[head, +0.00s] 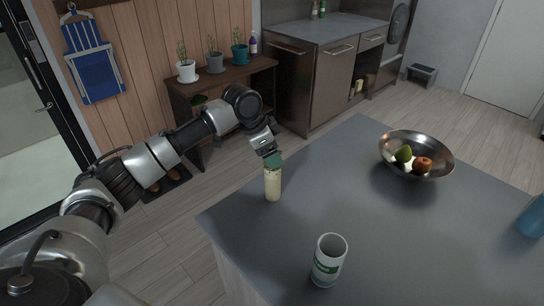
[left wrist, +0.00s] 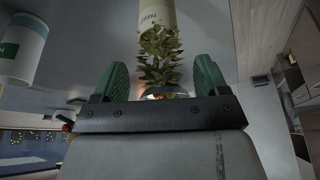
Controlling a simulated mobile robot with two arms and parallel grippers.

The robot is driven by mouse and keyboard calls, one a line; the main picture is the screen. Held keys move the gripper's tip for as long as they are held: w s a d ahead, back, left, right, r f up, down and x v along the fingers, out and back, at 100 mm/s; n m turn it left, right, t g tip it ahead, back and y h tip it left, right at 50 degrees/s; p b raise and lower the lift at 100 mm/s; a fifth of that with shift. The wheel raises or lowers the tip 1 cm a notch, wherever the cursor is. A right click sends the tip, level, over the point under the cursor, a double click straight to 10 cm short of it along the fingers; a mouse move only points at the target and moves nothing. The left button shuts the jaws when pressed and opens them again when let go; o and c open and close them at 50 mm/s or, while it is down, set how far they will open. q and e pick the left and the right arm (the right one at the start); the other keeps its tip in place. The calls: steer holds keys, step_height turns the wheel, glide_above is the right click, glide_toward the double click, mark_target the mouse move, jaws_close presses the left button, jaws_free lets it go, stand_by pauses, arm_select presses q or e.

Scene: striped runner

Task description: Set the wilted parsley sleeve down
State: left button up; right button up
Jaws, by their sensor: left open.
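The wilted parsley sleeve (head: 273,184) is a pale cream sleeve standing upright on the grey counter (head: 380,240), close to its left edge. In the left wrist view the sleeve (left wrist: 157,14) carries partly cut-off lettering, and drooping brownish-green leaves (left wrist: 160,55) stick out of it. My left gripper (head: 270,158) is right at the sleeve's top. In the left wrist view its green fingers (left wrist: 162,78) are spread wide, with leaf tips between them and gaps on both sides. In the head view the gripper hides the leaves. My right gripper is not in view.
A metal bowl (head: 416,156) with fruit stands at the back right, and a blue object (head: 532,217) at the right edge. The counter's middle is clear.

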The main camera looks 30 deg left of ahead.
arm_select(q)
steer(key=b+v, duration=0.1)
steer(key=v, duration=0.9)
steer(key=shift+s, duration=0.1)
